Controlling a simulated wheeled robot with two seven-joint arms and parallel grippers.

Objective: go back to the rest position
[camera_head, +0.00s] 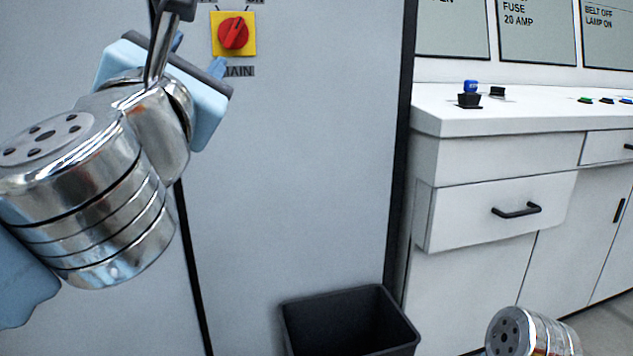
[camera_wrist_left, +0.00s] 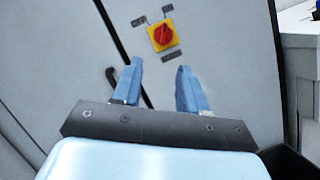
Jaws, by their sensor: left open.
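My left gripper (camera_head: 178,42) is at the upper left in the head view, in front of the grey cabinet (camera_head: 300,150). My wrist and the light blue gripper body hide most of its fingers there. In the left wrist view the two blue fingers (camera_wrist_left: 160,68) stand apart with nothing between them. They point toward the cabinet front, below a red rotary switch on a yellow plate (camera_wrist_left: 163,35). The switch also shows in the head view (camera_head: 233,34), just right of the gripper. My right gripper is out of view; only a metal part of my right arm shows at the bottom right.
A black open bin (camera_head: 300,315) stands low before the cabinet. At right is a white console (camera_head: 520,105) with a blue-topped switch (camera_head: 470,88), several buttons and a drawer (camera_head: 500,210) that sticks out slightly. A dark cabinet handle (camera_wrist_left: 112,77) is left of the fingers.

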